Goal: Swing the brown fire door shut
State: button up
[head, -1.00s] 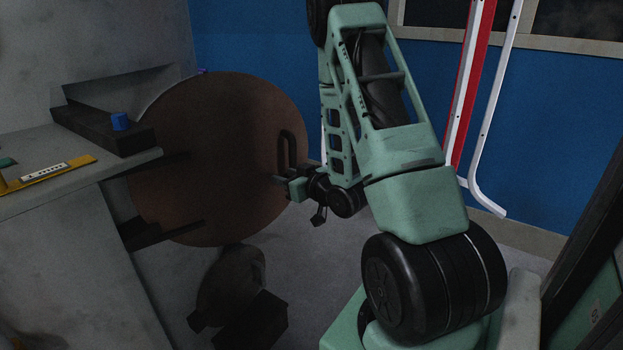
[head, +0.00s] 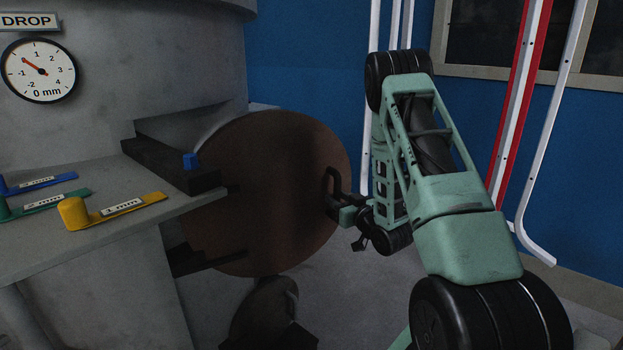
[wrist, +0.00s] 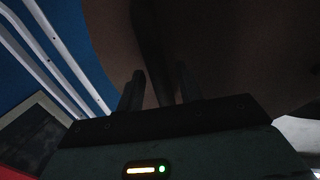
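The brown fire door (head: 250,200) is a round disc at the middle of the head view, standing open beside the grey cylindrical body. Its dark upright handle (head: 331,182) is near the disc's right edge. My gripper (head: 340,209) is at the handle's lower part, reaching in from the right. In the wrist view, my gripper's two fingers (wrist: 160,90) stand a little apart with the dark handle bar (wrist: 150,45) between them, and they appear closed on it. The door's brown face (wrist: 235,50) fills the upper right there. The exact finger contact is dark.
White and red pipes (head: 520,100) stand at the right. Floor beneath the door is partly clear.

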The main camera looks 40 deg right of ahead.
jog(key=shift+s, duration=0.15)
grip_shut()
jog(key=shift+b+x, duration=0.9)
jog(key=shift+x, duration=4.65)
jog(key=shift+d, duration=0.1)
jog(key=shift+a+b+x, duration=0.15)
jog(key=shift+b+x, duration=0.2)
jog(key=shift+x, duration=0.95)
jog(key=shift+a+b+x, duration=0.2)
jog(key=shift+b+x, duration=0.15)
jog(key=shift+x, duration=0.9)
jog(key=shift+o, duration=1.7)
grip_release()
jog(key=shift+s, duration=0.1)
